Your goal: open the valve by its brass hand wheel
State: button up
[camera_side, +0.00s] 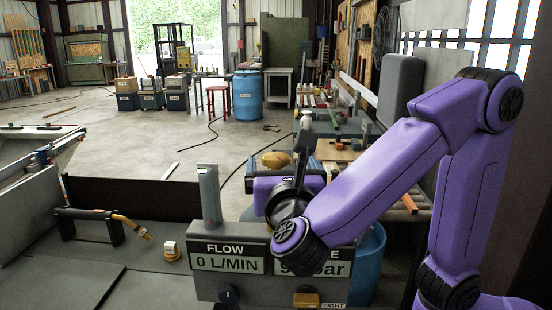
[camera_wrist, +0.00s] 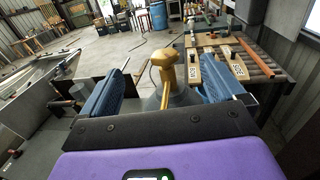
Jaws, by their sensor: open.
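In the wrist view a brass fitting (camera_wrist: 167,72) with a knobbed top and a thin bar stands between my two blue fingers. It looks like the valve's hand wheel, but its rim is not clear. My gripper (camera_wrist: 161,70) is open, with a finger on each side and visible gaps to the brass. In the side view my gripper (camera_side: 303,165) is above and behind a grey display box (camera_side: 228,285), and my arm hides part of it. The box reads "FLOW 0 L/MIN"; a second reading in bar is partly covered.
A brass piece (camera_side: 306,299) sits by a "TIGHT" label on the box front. A grey post (camera_side: 209,195) rises behind the box's left end. A workbench (camera_wrist: 240,62) with tools lies at the right.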

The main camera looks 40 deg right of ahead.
notch_tip(320, 180, down, 4)
send_near(276, 156)
jog(key=x, duration=1)
jog(key=shift+w+d+f, duration=0.1)
jog(key=shift+f, duration=0.15)
jog(key=c, duration=1)
